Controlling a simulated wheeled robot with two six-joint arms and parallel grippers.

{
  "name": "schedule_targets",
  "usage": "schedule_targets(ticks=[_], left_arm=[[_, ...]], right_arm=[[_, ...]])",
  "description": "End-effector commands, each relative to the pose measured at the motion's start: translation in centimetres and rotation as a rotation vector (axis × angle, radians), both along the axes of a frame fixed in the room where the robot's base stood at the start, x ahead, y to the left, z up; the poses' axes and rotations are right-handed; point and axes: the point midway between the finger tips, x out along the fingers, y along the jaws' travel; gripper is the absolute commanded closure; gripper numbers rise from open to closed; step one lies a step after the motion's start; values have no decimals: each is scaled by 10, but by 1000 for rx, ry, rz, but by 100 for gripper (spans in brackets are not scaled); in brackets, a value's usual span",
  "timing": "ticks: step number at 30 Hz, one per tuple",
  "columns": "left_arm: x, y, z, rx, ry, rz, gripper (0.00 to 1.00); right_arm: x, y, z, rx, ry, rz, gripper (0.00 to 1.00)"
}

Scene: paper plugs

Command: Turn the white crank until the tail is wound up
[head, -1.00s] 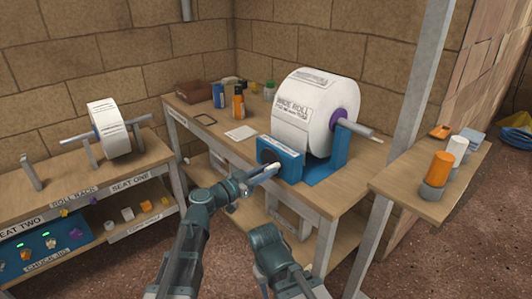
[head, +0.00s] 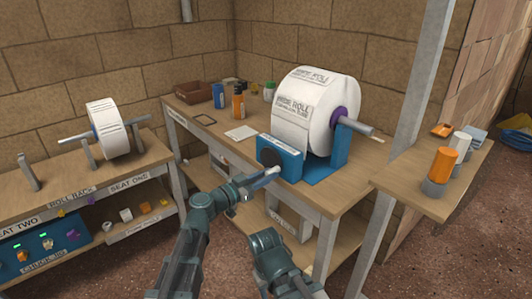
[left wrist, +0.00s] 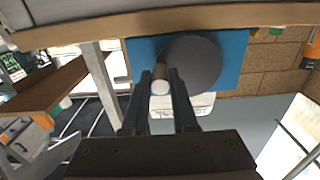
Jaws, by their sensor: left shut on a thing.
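The white crank (head: 266,175) sticks out from the blue crank housing (head: 287,163) at the table's front edge. My left gripper (head: 252,186) reaches it from the lower left and is shut on it. In the left wrist view the fingers (left wrist: 161,76) close around the white knob, in front of a dark round disc (left wrist: 200,62). The large white paper roll (head: 308,115) stands behind the housing on a purple core (head: 341,115). I cannot make out a loose tail on it. My right arm comes in from below; its gripper is not visible.
An orange bottle (head: 239,103), a blue can (head: 219,95) and a brown tray (head: 195,92) stand at the table's back left. A metal post (head: 412,90) and side shelf (head: 415,188) are to the right. A low rack (head: 80,175) stands left.

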Motion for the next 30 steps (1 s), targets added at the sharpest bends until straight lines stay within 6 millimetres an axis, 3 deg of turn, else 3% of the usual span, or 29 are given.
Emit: schedule_targets(ticks=[7, 8, 10, 11, 30], left_arm=[[1, 1, -4, 1, 1, 3, 89], [1, 1, -4, 1, 1, 3, 75], [1, 1, -4, 1, 1, 3, 87], [2, 1, -4, 1, 1, 3, 89], [8, 6, -13, -1, 1, 9, 83]], right_arm=[[0, 0, -4, 0, 0, 0, 50], [0, 0, -4, 0, 0, 0, 50], [0, 0, -3, 0, 0, 0, 50], [0, 0, -3, 0, 0, 0, 50], [0, 0, -13, 0, 0, 0, 50]])
